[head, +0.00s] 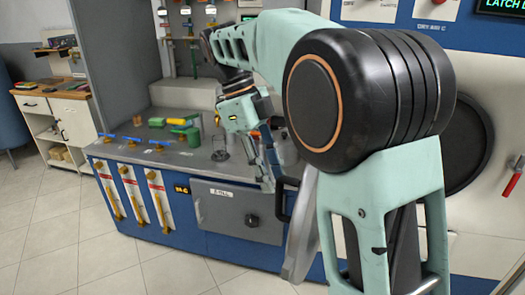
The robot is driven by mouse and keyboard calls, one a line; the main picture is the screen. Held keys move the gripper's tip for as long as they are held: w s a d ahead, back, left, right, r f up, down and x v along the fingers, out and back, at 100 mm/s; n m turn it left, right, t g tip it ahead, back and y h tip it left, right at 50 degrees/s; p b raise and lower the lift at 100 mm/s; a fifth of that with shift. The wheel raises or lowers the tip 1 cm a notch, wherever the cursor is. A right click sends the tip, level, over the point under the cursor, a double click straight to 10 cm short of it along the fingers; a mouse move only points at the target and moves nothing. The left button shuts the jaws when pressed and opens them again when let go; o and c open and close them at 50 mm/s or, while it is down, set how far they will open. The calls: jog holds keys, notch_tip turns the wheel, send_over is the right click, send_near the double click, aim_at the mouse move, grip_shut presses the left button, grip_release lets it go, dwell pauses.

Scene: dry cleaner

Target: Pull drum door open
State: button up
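The drum door (302,232) is a round grey disc seen nearly edge-on, standing swung out from the machine front. Its black loop handle (284,198) sticks out on its left side. The dark round drum opening (468,146) shows at the right, partly behind my arm. My gripper (267,181) points down just left of the door, with its fingertips close to the handle. I cannot tell whether the fingers touch or enclose the handle, or how far apart they are. My arm hides the door's right side and its hinge.
A grey counter (190,158) with blue valve handles and green and yellow parts stands behind. Below it are a grey drawer (235,208) and gauges with yellow levers. A red-handled lever (513,178) is at the far right. The tiled floor (120,265) at front left is clear.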

jog(key=v, duration=0.6)
jog(key=shift+a+r, duration=0.1)
